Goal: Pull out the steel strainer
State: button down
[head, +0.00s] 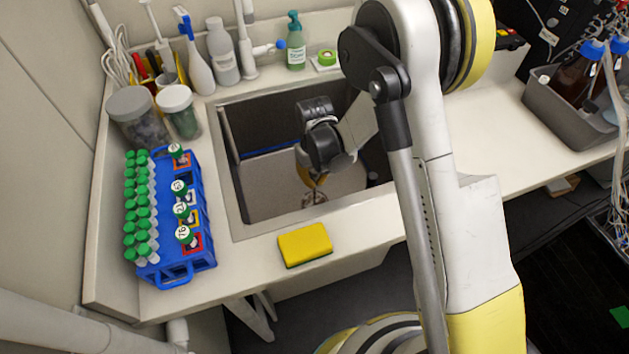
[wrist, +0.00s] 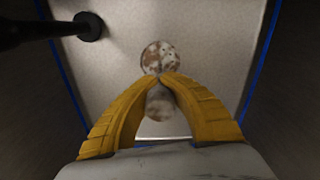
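The steel strainer (head: 313,199) is a small round metal piece low in the sink, just under my gripper (head: 314,180). In the wrist view the strainer (wrist: 157,57) shows as a mottled, shiny disc just beyond my yellow fingertips (wrist: 163,77), which cover part of it. The fingertips come together at the strainer. I cannot tell whether they pinch a part of it or only meet over it. A pale rounded patch shows between the fingers in the wrist view.
The sink (head: 240,207) has steep walls around my gripper. A yellow sponge (head: 305,245) lies at its front edge. A blue tube rack (head: 178,262) and two lidded jars stand left. Bottles, including a green soap bottle (head: 295,45), line the back. A dark round-ended rod (wrist: 88,26) shows in the wrist view.

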jog(key=shift+r, duration=0.4)
jog(key=shift+r, duration=0.2)
jog(key=shift+r+p, duration=0.45)
jog(key=shift+r, duration=0.1)
jog(key=shift+r, duration=0.1)
jog(key=shift+r+p, duration=0.7)
jog(key=shift+r, duration=0.7)
